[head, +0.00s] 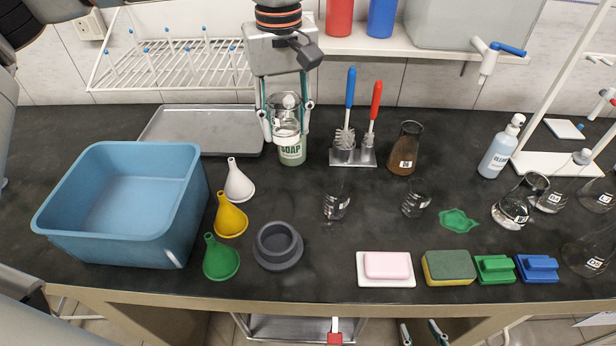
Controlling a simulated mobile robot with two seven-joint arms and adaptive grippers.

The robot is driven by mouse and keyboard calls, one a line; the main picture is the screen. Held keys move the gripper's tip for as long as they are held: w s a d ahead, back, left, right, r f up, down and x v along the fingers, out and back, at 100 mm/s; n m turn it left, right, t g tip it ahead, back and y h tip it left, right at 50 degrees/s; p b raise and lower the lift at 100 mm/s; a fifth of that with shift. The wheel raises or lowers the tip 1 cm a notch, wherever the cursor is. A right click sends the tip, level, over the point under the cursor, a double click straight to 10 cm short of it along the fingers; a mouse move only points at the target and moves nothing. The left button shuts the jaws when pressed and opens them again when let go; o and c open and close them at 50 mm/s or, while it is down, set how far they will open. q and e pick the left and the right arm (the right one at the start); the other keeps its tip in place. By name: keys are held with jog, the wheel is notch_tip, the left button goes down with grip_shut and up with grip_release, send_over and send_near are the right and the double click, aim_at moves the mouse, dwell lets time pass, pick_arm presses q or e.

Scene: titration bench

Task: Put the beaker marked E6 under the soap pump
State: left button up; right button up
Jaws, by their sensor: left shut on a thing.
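My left gripper (287,122) comes down from above at the back of the bench. It is shut on a clear glass beaker (285,110), held upright in front of the soap pump (292,155). The pump's white head shows through or just above the glass, and its body with the green SOAP label shows below. The held beaker's mark is not readable. Two other small glass beakers stand on the bench, one in the middle (336,203) and one right of it (415,200); their marks are too small to read. My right gripper (420,332) shows only its fingertips, apart and empty, beyond the front edge.
A blue basin (190,215) and several funnels stand left, with a grey tray (160,125) behind.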

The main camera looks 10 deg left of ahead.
aim_at(294, 203)
pick_arm(q)
jog(key=shift+d+r, duration=0.15)
jog(key=shift+d, duration=0.25)
jog(key=shift+f+n, duration=0.3)
jog(key=shift+f, duration=0.05)
notch_tip(294, 203, down, 19)
jog(key=shift+r+b, duration=0.15)
jog(key=shift+b, duration=0.3)
jog(key=o, duration=1.2)
jog(key=shift+c, duration=0.2)
